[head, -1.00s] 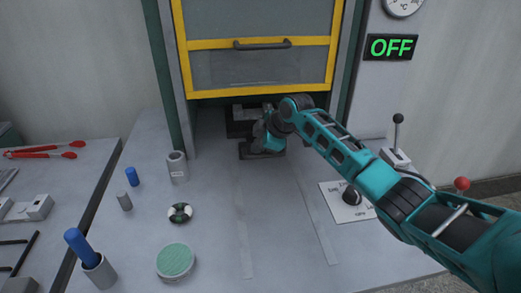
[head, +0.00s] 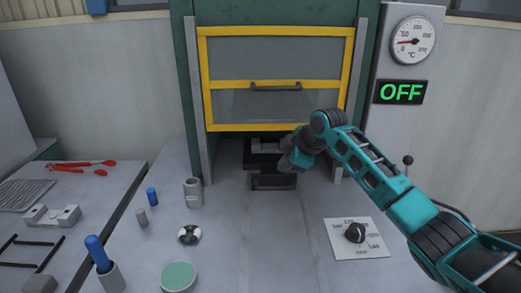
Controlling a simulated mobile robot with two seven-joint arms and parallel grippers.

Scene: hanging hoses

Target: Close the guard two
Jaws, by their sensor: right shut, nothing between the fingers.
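The guard (head: 278,128) is a yellow-framed clear panel with a dark bar handle (head: 276,87). It hangs between the uprights of the green press frame, with an open gap below its lower edge. My right gripper (head: 284,163) is at this gap, low and just below the guard's lower edge, clear of the handle. It is shut and holds nothing. Its fingertips are hard to make out against the dark metal blocks (head: 273,182) in the opening. I cannot tell whether it touches anything. My left gripper is out of view.
An OFF sign (head: 399,92) and a temperature dial (head: 412,41) are on the right post. A knob (head: 355,232) sits on a plate at front right. A grey cup (head: 194,192), a green-topped tin (head: 179,277) and a blue-handled tool (head: 97,252) stand at left. The middle front is clear.

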